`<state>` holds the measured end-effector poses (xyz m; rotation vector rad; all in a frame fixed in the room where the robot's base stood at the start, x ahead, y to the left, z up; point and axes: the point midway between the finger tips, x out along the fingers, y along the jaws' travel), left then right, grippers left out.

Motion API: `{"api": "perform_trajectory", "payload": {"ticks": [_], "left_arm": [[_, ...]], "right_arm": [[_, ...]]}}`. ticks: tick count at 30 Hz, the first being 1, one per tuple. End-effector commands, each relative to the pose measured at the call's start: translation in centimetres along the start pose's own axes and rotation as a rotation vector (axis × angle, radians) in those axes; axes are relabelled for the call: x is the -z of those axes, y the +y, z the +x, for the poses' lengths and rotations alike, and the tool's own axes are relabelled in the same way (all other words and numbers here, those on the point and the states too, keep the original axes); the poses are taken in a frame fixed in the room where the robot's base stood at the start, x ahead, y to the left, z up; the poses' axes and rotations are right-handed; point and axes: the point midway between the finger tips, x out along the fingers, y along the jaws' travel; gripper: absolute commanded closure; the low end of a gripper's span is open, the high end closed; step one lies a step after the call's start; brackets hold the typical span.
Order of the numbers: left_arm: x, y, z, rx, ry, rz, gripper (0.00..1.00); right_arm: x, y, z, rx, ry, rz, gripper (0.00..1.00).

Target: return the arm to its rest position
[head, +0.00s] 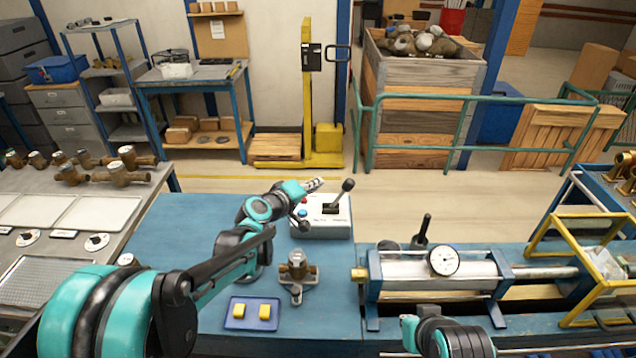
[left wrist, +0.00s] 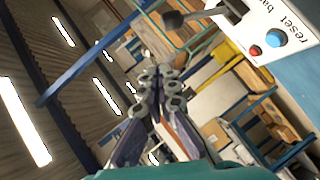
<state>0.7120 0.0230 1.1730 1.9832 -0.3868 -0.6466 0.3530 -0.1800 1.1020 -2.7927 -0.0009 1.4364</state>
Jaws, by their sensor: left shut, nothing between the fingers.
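My left arm reaches from the lower left over the blue bench (head: 190,225) in the head view. Its gripper (head: 315,184) is shut and empty, beside the upper left of the white control box (head: 322,222). I cannot tell whether it touches the box. The box has a black lever (head: 342,196), and red and blue buttons. In the left wrist view the closed fingers (left wrist: 160,88) point up the picture, with the box (left wrist: 285,45) at the upper right. Part of my right arm shows at the bottom of the head view; its gripper is not visible.
A brass meter (head: 297,267) on a stand and a blue tray (head: 238,318) with yellow blocks are below the box. A cylinder rig with a dial gauge (head: 443,261) fills the bench's right. A yellow frame (head: 540,246) stands farther right. Bare bench lies left of the meter.

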Motion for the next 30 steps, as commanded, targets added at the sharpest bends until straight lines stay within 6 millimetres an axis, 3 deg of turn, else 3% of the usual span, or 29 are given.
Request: {"api": "perform_trajectory", "payload": {"ticks": [10, 14, 17, 22, 30], "left_arm": [[-0.1, 0.0, -0.2, 0.003, -0.001, 0.005, 1.0], [-1.0, -0.1, -2.2, 0.041, -0.018, 0.059, 1.0], [-2.6, -0.7, -5.5, 0.108, -0.049, 0.149, 1.0], [-6.3, -3.6, -13.1, 0.269, -0.117, 0.338, 1.0], [-12.1, -11.8, -25.4, 0.553, -0.221, 0.602, 1.0]], "right_arm": [[0.0, 0.0, 0.1, 0.0, 0.0, 0.0, 1.0], [-0.3, 0.0, 0.5, 0.0, 0.0, 0.0, 1.0], [-0.8, 0.0, 1.1, 0.0, 0.0, 0.0, 1.0], [-1.6, 0.0, 2.3, 0.0, 0.0, 0.0, 1.0], [-2.8, 0.0, 3.9, 0.0, 0.0, 0.0, 1.0]]}}
